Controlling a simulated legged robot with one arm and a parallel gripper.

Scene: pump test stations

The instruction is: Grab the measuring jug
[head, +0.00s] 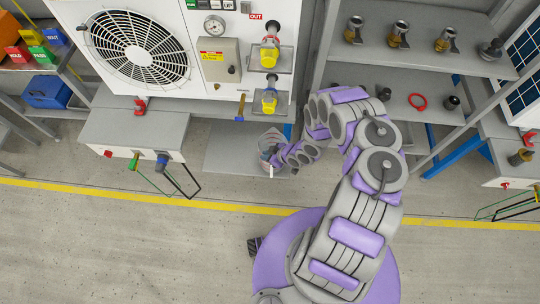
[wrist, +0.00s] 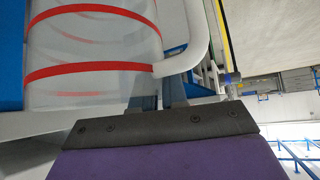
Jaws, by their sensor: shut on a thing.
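The measuring jug (head: 267,144) stands below the white pump unit, in front of its lower right side. In the wrist view the jug (wrist: 95,50) is large, clear, with red bands and a white handle (wrist: 190,50) on its right. My gripper (wrist: 160,90) is shut on the jug at the lower end of the handle. In the head view my gripper (head: 276,160) is small beside the jug, and its fingers are hard to make out.
The white unit with a fan (head: 138,50) and yellow-capped valves (head: 269,57) stands behind the jug. A grey bench (head: 135,130) is at left. Shelves with brass fittings (head: 398,33) and a red ring (head: 417,101) are at right.

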